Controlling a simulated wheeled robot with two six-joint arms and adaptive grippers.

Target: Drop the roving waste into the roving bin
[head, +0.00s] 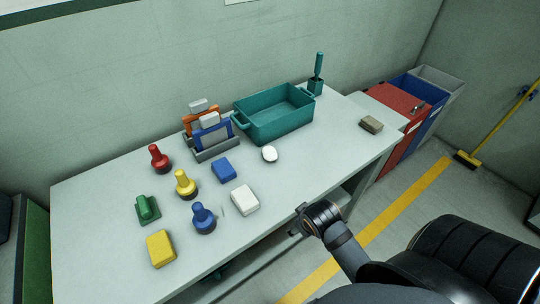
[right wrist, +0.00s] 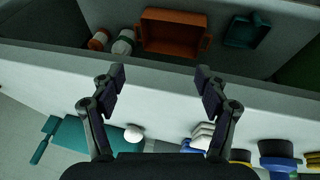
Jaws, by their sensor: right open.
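A small white rounded lump (head: 269,153), which may be the roving waste, lies on the table in front of the teal tub (head: 277,120). It also shows in the right wrist view (right wrist: 133,133), beside the tub. Red (head: 398,108), blue (head: 432,98) and grey (head: 445,80) bins stand right of the table; I cannot tell which is the roving bin. My right gripper (head: 298,221) is at the table's front edge, apart from the lump. In the right wrist view it is open and empty (right wrist: 160,76). My left gripper is not in view.
Red, yellow, blue and green handled tools and several blocks crowd the table's left half. A rack (head: 212,137) stands behind them. A brown block (head: 371,124) lies at the table's right end. An orange box (right wrist: 172,32) sits on the lower shelf. A yellow broom (head: 468,158) leans right.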

